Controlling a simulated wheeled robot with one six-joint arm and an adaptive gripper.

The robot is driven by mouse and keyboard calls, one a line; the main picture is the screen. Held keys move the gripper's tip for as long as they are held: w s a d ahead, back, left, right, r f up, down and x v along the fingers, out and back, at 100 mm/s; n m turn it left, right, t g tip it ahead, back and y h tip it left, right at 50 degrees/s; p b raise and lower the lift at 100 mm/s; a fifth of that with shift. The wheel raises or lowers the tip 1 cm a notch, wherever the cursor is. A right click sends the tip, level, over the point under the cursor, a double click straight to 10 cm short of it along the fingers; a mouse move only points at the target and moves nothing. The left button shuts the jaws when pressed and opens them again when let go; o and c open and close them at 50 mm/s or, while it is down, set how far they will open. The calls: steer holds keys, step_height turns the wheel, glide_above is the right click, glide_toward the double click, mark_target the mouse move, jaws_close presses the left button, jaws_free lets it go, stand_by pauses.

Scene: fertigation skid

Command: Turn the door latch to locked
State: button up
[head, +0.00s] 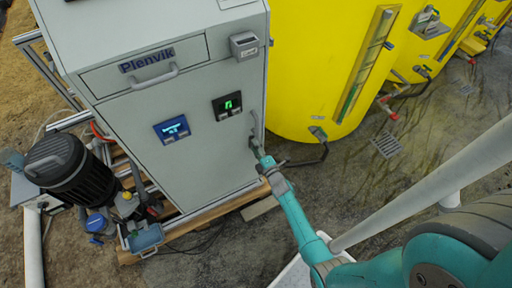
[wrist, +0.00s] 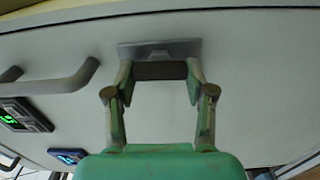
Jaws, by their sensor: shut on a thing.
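The door latch (wrist: 160,71) is a dark bar in front of a small grey plate (wrist: 168,47) on the pale grey cabinet door. In the wrist view, my gripper (wrist: 159,75) has one finger on each side of the bar and is shut on it. The bar lies across the picture between the fingertips. In the head view my gripper (head: 254,146) reaches the right edge of the cabinet front (head: 215,160), and the latch is hidden behind it. The latch markings cannot be made out.
A curved door handle (wrist: 50,80) sits close beside the latch; a green-lit display (head: 228,106) and a blue display (head: 172,129) are on the same door. A drawer handle (head: 154,78) juts out above. A yellow tank (head: 320,60) stands right of the cabinet.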

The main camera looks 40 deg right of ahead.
steer(key=shift+n, duration=0.3)
steer(key=o, duration=1.2)
steer(key=shift+c, duration=0.2)
steer(key=v, duration=1.2)
steer(key=shift+a, duration=0.15)
